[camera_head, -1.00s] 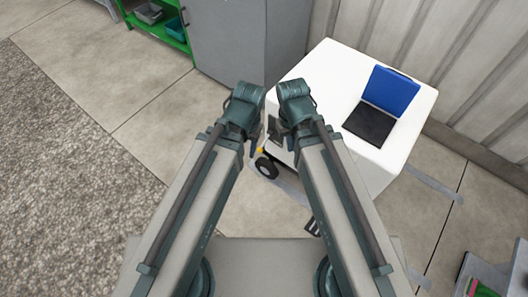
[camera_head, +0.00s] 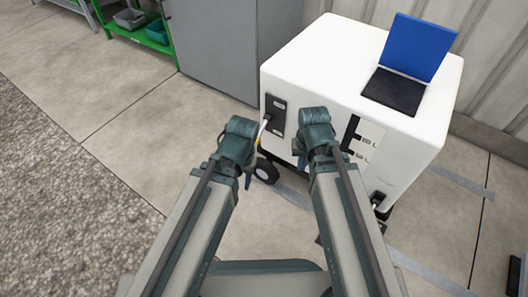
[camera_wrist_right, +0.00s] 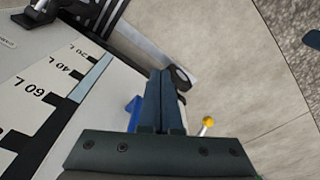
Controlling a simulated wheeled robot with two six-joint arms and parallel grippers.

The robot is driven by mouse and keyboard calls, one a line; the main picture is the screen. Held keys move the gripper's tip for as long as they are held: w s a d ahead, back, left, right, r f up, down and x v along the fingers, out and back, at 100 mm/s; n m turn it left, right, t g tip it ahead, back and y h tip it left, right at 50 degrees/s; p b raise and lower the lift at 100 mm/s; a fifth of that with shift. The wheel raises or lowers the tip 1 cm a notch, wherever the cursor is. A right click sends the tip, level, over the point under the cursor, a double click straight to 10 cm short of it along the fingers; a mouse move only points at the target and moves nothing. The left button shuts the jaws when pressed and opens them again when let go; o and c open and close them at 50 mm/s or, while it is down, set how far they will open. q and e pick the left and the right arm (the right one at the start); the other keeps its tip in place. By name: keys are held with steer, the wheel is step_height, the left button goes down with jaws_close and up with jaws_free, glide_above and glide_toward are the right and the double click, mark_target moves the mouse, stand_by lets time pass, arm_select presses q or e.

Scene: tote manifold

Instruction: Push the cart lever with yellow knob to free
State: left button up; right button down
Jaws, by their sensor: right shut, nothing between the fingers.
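The white cart (camera_head: 330,75) stands ahead of me in the head view. Its yellow knob (camera_wrist_right: 208,122) sits on a short pale stalk in the wrist view, low and right of my right gripper (camera_wrist_right: 160,75). That gripper's two dark fingers are together with nothing between them, apart from the knob. In the head view my right gripper (camera_head: 302,158) hangs in front of the cart's near face, partly hidden by its wrist. My left gripper (camera_head: 249,178) points down left of it, and its jaws are too unclear to judge. A small yellow spot (camera_head: 258,142) shows low by the cart's left corner.
A blue-lidded black device (camera_head: 395,90) rests on the cart top. A black wheel (camera_head: 266,171) shows below the cart's left corner. A grey cabinet (camera_head: 212,45) and green shelf (camera_head: 140,40) stand behind left. The floor left of the cart is clear.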

step_height(320, 180, down, 8)
steer(key=w+m+b, duration=0.2)
steer(key=b, duration=0.3)
steer(key=m+t+y+b, duration=0.3)
steer(key=m+t+b, duration=0.5)
steer(key=m, duration=1.2)
glide_toward(261, 131)
steer(key=d+f+p, duration=0.2)
steer(key=d+f, duration=0.1)
steer(key=f, duration=0.2)
steer(key=b+x, duration=0.7)
steer(key=x, duration=0.3)
arm_select(q)
step_height(261, 131, down, 17)
steer(key=p, duration=0.3)
arm_select(e)
steer(key=shift+t, duration=0.3)
steer(key=shift+s+a+r, duration=0.3)
steer(key=shift+r, duration=0.3)
steer(key=shift+s+a+r, duration=0.25)
steer(key=shift+a+r, duration=0.1)
steer(key=shift+r, duration=0.2)
steer(key=shift+s+a+r, duration=0.3)
steer(key=shift+r, duration=0.3)
arm_select(q)
steer(key=shift+p, duration=0.3)
